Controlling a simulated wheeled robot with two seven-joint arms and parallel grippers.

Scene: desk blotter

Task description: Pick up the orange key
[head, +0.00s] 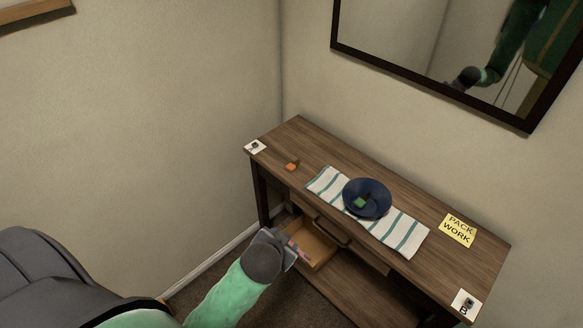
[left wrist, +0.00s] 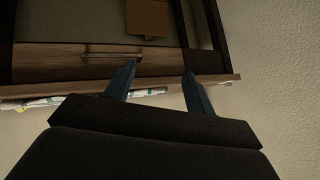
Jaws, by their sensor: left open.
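A small orange object (head: 291,167) lies on the left part of the desk top in the head view. It is too small for me to tell if it is key-shaped. My left gripper (head: 294,250) is at the desk's front, beside the open drawer, lower than and in front of the orange object. In the left wrist view its two fingers (left wrist: 159,70) are spread with nothing between them. I cannot make out the orange object in the wrist view. My right gripper is not directly in view.
The wooden desk (head: 300,130) holds a striped cloth (head: 408,236), a dark blue plate (head: 381,200) with a green block (head: 360,203), a yellow note (head: 458,230) and white cards (head: 255,147) at both ends. A drawer (head: 316,248) stands open. A mirror (head: 420,45) hangs behind.

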